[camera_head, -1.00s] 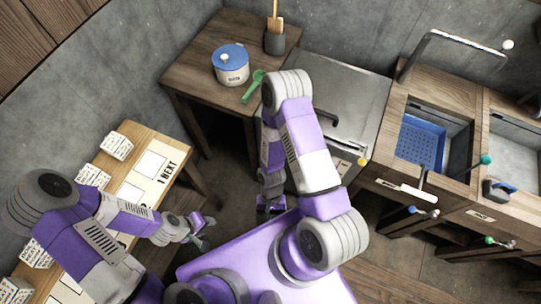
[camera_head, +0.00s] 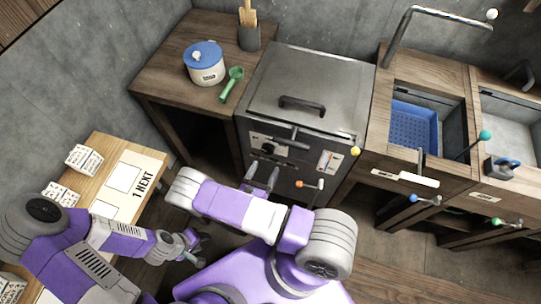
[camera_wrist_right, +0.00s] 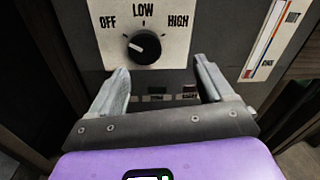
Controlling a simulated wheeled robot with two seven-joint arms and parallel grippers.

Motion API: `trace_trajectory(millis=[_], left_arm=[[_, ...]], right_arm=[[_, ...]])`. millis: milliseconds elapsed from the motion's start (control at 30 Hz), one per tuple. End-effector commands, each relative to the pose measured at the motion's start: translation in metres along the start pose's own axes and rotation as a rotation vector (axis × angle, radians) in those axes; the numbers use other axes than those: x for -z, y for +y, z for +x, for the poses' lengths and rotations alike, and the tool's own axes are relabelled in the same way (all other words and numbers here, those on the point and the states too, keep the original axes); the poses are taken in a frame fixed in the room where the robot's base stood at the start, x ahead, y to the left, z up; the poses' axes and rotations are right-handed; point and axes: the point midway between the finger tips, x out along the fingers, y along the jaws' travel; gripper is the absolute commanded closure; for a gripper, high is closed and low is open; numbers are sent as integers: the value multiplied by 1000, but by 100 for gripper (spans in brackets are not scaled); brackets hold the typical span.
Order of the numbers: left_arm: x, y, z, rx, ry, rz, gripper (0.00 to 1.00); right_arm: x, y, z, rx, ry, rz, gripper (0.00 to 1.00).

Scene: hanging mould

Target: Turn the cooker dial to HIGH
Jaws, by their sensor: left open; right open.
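The cooker (camera_head: 310,85) has a black dial (camera_wrist_right: 145,46) on a white plate (camera_wrist_right: 165,20) marked OFF, LOW and HIGH. The dial's white mark points left, towards the OFF side. In the head view the dial (camera_head: 268,148) shows small on the cooker's front. My right gripper (camera_wrist_right: 161,75) is open and empty, just below the dial, its fingers spread to either side and pointing at the panel. It also shows in the head view (camera_head: 262,175), in front of the cooker. My left gripper (camera_head: 198,248) is open and empty by the side table, away from the cooker.
A gauge (camera_wrist_right: 272,40) sits right of the dial, and two small indicators (camera_wrist_right: 172,94) lie below it. An orange-tipped lever (camera_head: 308,184) and a handle (camera_head: 302,104) stick out from the cooker.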

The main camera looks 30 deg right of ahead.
Motion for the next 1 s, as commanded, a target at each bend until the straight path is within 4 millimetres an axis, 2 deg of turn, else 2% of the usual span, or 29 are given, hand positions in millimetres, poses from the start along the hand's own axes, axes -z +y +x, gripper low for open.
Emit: trace_trajectory(millis=[33,167,600,967,1000], left_arm=[[0,-1,2,0,0,0,56],[0,-1,3,0,0,0,56],[0,-4,12,0,0,0,56],[0,-5,12,0,0,0,56],[0,-5,12,0,0,0,56]], right_arm=[[0,9,-3,-44,-13,-29,20],[-1,19,1,-89,-28,-64,20],[-2,23,63,-85,-25,-64,20],[-2,23,70,-86,-24,-63,20],[-2,23,70,-86,-24,-63,23]])
